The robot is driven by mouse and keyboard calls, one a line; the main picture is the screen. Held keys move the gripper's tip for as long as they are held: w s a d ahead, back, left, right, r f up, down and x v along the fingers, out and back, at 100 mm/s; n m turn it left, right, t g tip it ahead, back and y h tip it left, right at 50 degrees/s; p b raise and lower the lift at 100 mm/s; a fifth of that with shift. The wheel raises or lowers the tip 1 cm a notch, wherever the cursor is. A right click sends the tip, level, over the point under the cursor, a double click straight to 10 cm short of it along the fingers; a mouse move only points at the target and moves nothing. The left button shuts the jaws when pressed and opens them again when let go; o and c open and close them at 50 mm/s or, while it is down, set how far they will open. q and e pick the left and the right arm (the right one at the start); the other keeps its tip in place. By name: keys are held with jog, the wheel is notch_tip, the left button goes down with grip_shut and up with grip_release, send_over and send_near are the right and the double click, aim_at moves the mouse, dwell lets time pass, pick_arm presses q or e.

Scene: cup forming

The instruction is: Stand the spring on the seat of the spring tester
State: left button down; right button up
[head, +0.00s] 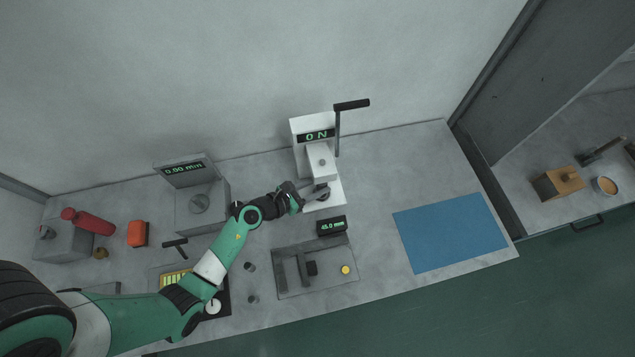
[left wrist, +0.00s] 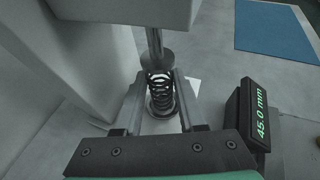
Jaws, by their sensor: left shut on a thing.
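The spring (left wrist: 160,93) is a dark coil, upright between the fingers of my left gripper (left wrist: 160,88) in the left wrist view. The gripper is shut on it. The spring tester (head: 319,160) is white with a lever and a display reading 0 N. Its round plunger (left wrist: 155,63) is just above the spring's top; I cannot tell if they touch. A pale round seat (left wrist: 162,112) shows at the spring's foot; whether the spring rests on it is unclear. In the head view my left gripper (head: 303,195) is at the tester's base and the spring is hardly visible. My right gripper is not in view.
A small display reading 45.0 mm (head: 332,226) stands in front of the tester, by a grey fixture (head: 316,268). A grey gauge reading 0.00 mm (head: 199,203) is to the left. A blue mat (head: 450,233) lies clear at the right.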

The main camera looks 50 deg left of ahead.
pick_arm(q)
jog(key=shift+f, duration=0.15)
jog(key=shift+c, duration=2.4)
grip_release()
jog(key=shift+s+r, duration=0.1)
jog(key=shift+r, duration=0.2)
jog(key=p+v, duration=0.2)
jog(key=v, duration=0.9)
jog(key=shift+s+p, duration=0.35)
jog(key=shift+s, duration=0.05)
